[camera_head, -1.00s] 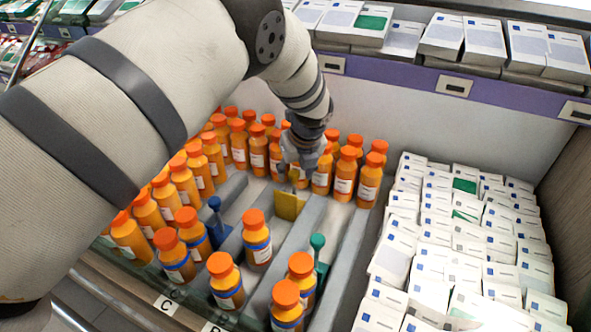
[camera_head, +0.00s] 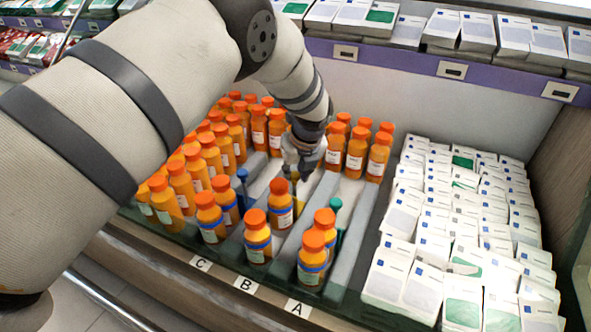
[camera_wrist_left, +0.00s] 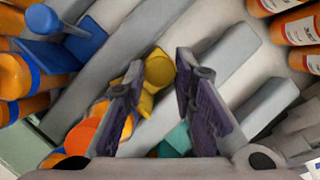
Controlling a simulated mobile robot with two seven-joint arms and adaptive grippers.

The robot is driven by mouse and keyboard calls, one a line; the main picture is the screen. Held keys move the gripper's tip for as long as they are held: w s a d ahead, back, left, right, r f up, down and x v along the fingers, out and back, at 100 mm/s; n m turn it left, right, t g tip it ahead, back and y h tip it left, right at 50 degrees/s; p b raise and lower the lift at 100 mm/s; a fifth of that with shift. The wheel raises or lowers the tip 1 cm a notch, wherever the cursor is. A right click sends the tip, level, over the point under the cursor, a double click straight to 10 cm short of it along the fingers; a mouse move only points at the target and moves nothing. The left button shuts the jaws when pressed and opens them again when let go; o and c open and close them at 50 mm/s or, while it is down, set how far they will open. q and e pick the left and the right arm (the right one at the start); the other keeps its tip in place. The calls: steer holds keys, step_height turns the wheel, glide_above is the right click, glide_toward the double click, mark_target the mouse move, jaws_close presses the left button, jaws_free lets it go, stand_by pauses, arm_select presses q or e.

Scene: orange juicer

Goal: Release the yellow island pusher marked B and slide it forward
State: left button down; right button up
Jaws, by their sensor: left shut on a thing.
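The yellow pusher (camera_head: 297,190) stands in the middle lane, in line with label B (camera_head: 244,284). It is mostly hidden in the head view by my left gripper (camera_head: 303,165) and a bottle. In the left wrist view its round yellow knob (camera_wrist_left: 160,70) lies between the two fingers of my left gripper (camera_wrist_left: 160,72), which is shut on it. Orange bottles (camera_head: 257,240) stand in front of the pusher, toward the front edge. My right gripper is not in view.
A blue pusher (camera_head: 242,178) stands in lane C and a green pusher (camera_head: 336,207) in lane A. Grey dividers run between lanes. More orange bottles (camera_head: 357,153) stand behind on the right. White boxes (camera_head: 405,212) fill the right side. A purple-edged shelf (camera_head: 400,60) runs behind.

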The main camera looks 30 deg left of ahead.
arm_select(q)
steer(key=shift+s, duration=0.4)
steer(key=shift+w, duration=0.15)
steer(key=c, duration=1.3)
jaws_free()
steer(key=shift+c, duration=0.2)
steer(key=v, duration=1.2)
